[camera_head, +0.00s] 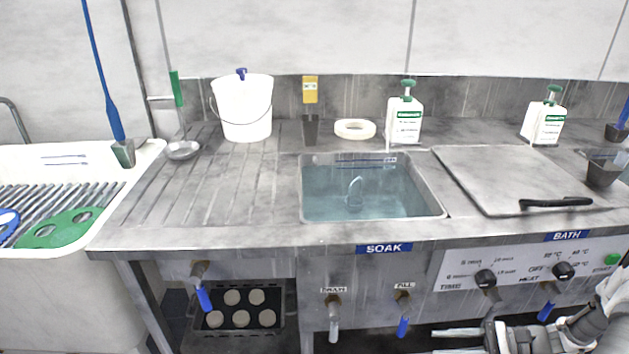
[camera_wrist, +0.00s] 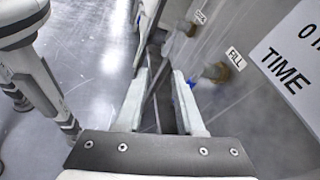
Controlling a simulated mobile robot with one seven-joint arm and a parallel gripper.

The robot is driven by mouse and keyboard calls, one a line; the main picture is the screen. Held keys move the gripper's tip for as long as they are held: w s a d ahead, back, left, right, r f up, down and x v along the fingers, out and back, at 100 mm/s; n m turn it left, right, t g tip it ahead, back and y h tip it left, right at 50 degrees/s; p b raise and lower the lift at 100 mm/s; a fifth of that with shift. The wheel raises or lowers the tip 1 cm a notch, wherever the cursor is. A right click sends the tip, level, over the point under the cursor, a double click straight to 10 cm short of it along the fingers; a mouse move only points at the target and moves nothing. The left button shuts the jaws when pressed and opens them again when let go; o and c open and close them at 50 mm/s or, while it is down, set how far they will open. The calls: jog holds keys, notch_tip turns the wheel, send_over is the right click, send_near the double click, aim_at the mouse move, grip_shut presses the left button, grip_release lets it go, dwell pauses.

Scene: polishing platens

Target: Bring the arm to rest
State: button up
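My gripper (camera_head: 457,341) shows at the lower right of the head view, in front of the bench and below the control panel. Its two fingers point left and stand apart, with nothing between them. In the wrist view my gripper (camera_wrist: 159,98) also shows open and empty, the fingers on either side of a gap. My arm enters from the right edge of the head view, partly cut off by the frame.
The control panel (camera_head: 519,266) and blue-handled valve (camera_head: 547,310) are close to my arm. The FILL valve (camera_wrist: 216,71) is near my fingers' right side in the wrist view. The soak sink (camera_head: 372,190) and lidded bath (camera_head: 515,178) lie above.

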jog(key=s+a+r+n+h, duration=0.1)
jog(key=a+r+n+h, duration=0.35)
jog(key=r, duration=0.45)
jog(key=s+a+r+n+h, duration=0.1)
jog(key=a+r+n+h, duration=0.35)
jog(key=r, duration=0.45)
jog(key=s+a+r+n+h, duration=0.2)
jog(key=a+r+n+h, duration=0.25)
jog(key=r, duration=0.45)
jog(key=s+a+r+n+t+h, duration=0.1)
jog(key=s+a+r+n+t, duration=0.2)
jog(key=s, duration=0.4)
notch_tip(320, 180, up, 23)
jog(key=d+p, duration=0.1)
jog(key=p, duration=2.2)
jog(key=shift+w+d+n+g, duration=0.15)
jog(key=shift+n+g, duration=0.2)
jog(key=shift+g, duration=0.05)
